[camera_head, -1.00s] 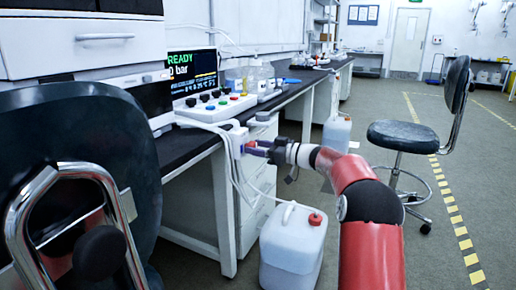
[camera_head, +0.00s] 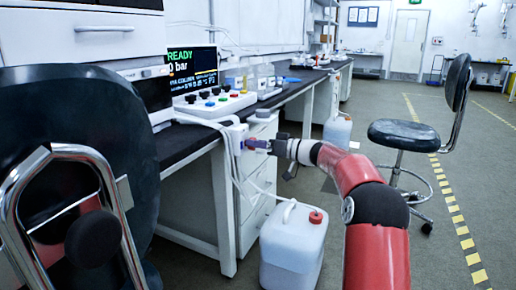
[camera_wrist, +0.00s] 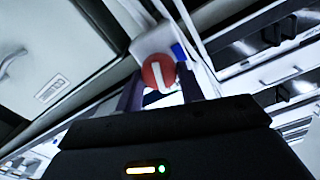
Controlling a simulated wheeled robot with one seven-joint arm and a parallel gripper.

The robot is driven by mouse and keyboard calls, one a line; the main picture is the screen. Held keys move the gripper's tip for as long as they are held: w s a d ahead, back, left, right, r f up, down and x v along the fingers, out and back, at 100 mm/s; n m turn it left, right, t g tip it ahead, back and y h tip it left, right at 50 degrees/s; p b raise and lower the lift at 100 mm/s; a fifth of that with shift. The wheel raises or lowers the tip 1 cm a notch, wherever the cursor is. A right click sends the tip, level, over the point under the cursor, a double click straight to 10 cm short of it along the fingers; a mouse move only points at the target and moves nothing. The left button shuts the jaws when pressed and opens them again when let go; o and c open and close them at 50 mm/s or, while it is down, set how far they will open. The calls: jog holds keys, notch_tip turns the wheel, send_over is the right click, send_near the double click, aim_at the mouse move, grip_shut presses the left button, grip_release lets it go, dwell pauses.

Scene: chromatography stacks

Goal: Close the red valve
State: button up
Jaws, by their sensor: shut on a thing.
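The red valve (camera_wrist: 158,72) is a round red knob with a white bar across it, on a white box (camera_wrist: 166,40) in the wrist view. In the head view the white box (camera_head: 236,135) is fixed at the bench's front edge, and the knob is mostly hidden by my gripper. My gripper (camera_head: 252,144) reaches the box from the right and is shut on the valve. In the wrist view its two dark fingers (camera_wrist: 160,92) lie on either side of the knob's lower part. A blue part (camera_wrist: 178,52) shows beside the knob.
A dark chair with a chrome frame (camera_head: 72,170) stands close at left. A white jug with a red cap (camera_head: 292,245) stands on the floor below my arm. A control panel (camera_head: 215,103) is on the bench. A stool (camera_head: 405,134) stands at right. The floor between is clear.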

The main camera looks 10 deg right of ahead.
jog(key=shift+w+d+f+m+p, duration=0.1)
jog(key=shift+m+p, duration=0.7)
jog(key=shift+m, duration=2.7)
jog(key=shift+w+d+f+m+p, duration=0.1)
jog(key=shift+m+p, duration=0.65)
jog(key=shift+m, duration=2.75)
jog(key=o, duration=1)
jog(key=shift+a, duration=0.1)
jog(key=shift+s, duration=0.1)
jog(key=v, duration=0.7)
jog(key=shift+s+d, duration=0.2)
jog(key=shift+d, duration=0.1)
